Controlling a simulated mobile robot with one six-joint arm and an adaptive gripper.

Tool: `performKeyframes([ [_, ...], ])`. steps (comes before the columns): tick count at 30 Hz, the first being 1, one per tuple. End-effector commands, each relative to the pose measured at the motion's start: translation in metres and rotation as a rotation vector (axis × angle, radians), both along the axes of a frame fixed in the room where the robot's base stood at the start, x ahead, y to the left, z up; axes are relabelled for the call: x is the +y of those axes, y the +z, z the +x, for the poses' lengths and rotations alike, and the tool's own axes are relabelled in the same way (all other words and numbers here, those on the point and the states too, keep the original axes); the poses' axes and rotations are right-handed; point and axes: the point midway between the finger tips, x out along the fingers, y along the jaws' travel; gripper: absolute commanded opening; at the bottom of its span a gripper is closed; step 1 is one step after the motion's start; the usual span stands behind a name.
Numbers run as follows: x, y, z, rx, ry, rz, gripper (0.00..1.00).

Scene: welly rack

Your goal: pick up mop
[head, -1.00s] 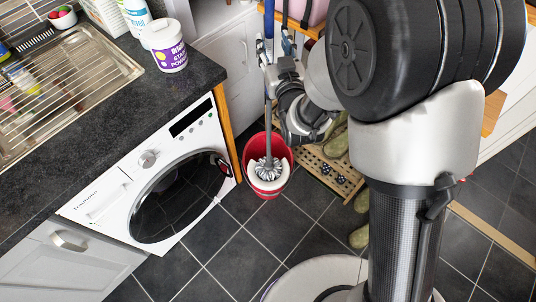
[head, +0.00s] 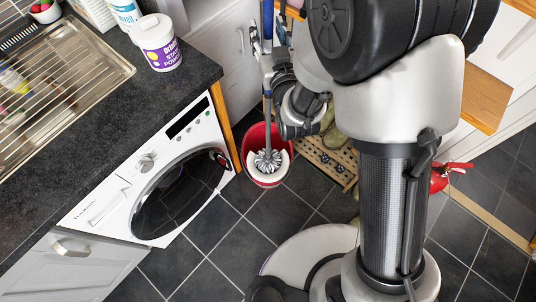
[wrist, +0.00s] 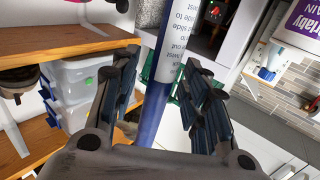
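The mop stands upright in a red bucket (head: 250,141), its grey stringy head (head: 267,161) in the bucket's white wringer. Its pole (head: 267,115) runs up to a blue handle in the head view. In the wrist view, the blue handle (wrist: 156,112) with a white printed label passes between the fingers of my gripper (wrist: 163,88). The fingers are apart, with gaps seen on both sides of the handle. In the head view my gripper (head: 267,72) is beside the upper pole, and its fingers are partly hidden.
A washing machine (head: 150,180) and dark worktop (head: 100,95) stand left of the bucket. A wooden slatted rack (head: 325,160) with green boots lies to its right. Wooden shelves (wrist: 60,45) with plastic boxes stand left in the wrist view.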

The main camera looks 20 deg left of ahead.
Motion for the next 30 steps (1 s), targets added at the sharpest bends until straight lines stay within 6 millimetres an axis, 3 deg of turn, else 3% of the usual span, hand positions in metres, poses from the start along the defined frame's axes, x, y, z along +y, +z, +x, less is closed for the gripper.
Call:
performKeyframes([
  [18, 0.0, 0.0004, 0.0004, -0.001, 0.0, 0.001, 0.0],
  [30, 0.0003, 0.0025, 0.0009, -0.006, 0.0, 0.004, 0.0],
])
